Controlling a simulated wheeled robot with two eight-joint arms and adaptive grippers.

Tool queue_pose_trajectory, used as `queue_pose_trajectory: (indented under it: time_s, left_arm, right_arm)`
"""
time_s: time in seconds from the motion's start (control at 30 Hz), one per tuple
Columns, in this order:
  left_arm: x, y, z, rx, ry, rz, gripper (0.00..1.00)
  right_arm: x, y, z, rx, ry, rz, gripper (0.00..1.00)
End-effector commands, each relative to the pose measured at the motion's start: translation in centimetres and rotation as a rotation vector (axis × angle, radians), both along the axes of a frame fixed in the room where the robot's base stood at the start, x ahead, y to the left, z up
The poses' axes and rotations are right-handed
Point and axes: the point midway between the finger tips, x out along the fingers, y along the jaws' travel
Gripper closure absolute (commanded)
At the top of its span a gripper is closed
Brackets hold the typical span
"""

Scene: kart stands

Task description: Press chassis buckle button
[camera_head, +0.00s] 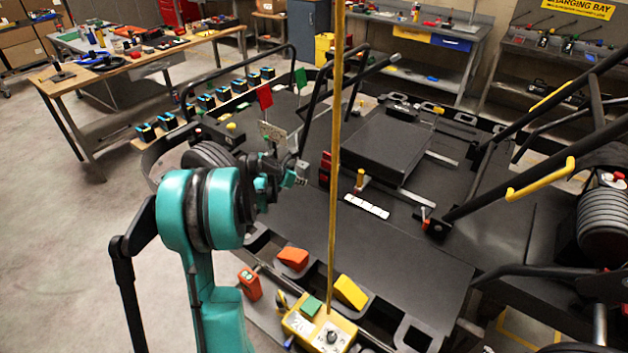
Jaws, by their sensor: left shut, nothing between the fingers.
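The black kart chassis (400,255) fills the middle and right. My left arm comes up from the bottom, and its gripper (300,174) is over the chassis's left part. It is small in the picture, shut and empty. Small red blocks (325,165) lie just to the right of the gripper; whether it touches them I cannot tell. A yellow-topped peg (360,179) stands farther right. I cannot tell for sure which part is the buckle button; my arm hides some of the chassis behind it. My right gripper is not in view.
A tall yellow pole (335,130) rises from a yellow box (320,331) in front. Black roll bars (540,135) cross the right side. Orange (292,258) and yellow (350,292) wedges sit at the front edge. A wooden workbench (110,72) stands back left, with bare floor before it.

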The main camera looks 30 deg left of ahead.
Motion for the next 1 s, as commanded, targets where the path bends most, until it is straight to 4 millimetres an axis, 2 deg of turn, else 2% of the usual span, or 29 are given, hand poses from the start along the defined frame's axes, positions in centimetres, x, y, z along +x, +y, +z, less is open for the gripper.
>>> queue_pose_trajectory:
  time_s: [0.17, 0.5, 0.73, 1.0]
  left_arm:
    - [1.9, -0.3, -2.1, 0.0, 0.0, -0.003, 1.0]
    - [6.9, -0.6, -7.2, 0.0, 0.0, -0.003, 1.0]
    - [10.0, -0.8, -6.9, 0.001, 0.0, -0.001, 1.0]
    - [10.8, -0.9, -6.8, 0.001, 0.0, -0.001, 1.0]
  right_arm:
    - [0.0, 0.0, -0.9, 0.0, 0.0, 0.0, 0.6]
    - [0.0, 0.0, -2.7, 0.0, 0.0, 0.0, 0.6]
    - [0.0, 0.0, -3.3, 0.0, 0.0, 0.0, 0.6]
    - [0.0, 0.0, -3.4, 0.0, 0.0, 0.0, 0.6]
